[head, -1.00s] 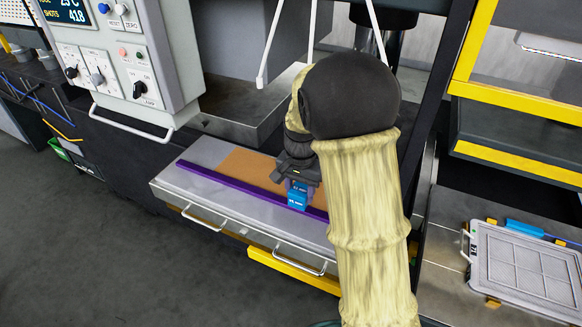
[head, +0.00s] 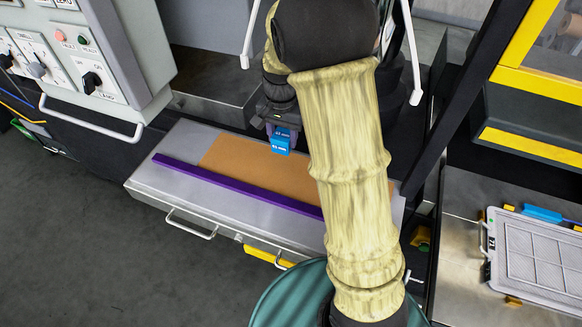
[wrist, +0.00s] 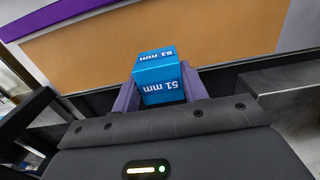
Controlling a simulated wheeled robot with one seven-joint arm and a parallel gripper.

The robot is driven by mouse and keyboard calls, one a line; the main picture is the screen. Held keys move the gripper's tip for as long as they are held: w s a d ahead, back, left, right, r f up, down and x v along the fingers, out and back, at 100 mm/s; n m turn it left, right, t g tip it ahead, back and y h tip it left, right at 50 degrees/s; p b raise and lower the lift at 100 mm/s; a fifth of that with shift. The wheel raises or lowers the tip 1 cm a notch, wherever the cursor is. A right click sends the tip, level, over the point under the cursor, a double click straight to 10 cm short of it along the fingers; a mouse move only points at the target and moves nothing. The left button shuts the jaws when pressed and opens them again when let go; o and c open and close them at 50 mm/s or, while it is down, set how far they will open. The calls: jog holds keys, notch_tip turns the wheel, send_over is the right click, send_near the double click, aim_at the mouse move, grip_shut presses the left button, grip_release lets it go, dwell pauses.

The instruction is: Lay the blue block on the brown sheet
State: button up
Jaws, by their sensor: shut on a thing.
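The blue block (head: 281,141), marked "51 mm", is held in my gripper (head: 282,132). The wrist view shows the block (wrist: 159,78) between the two purple fingers of my gripper (wrist: 158,90). The brown sheet (head: 240,158) lies flat on the grey metal bench top, behind a purple strip. In the head view the block appears over the back part of the sheet; its exact height above it is hard to tell. In the wrist view the sheet (wrist: 230,35) lies beyond the block. My arm hides the sheet's right part in the head view.
The purple strip (head: 235,185) runs along the front of the sheet. A control panel (head: 75,60) stands at the left. A dark sloping post (head: 455,110) stands at the right, with a framed tray (head: 545,255) beyond it. White rods hang near my arm.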

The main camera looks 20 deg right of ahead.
jog(key=shift+s+r, duration=0.1)
jog(key=shift+s, duration=0.05)
jog(key=p, duration=0.2)
send_over(284, 172)
notch_tip(284, 172, down, 6)
dwell(0.3)
jog(key=shift+f+p, duration=0.6)
jog(key=shift+f, duration=1.45)
jog(key=o, duration=1.3)
jog(key=shift+f, duration=0.15)
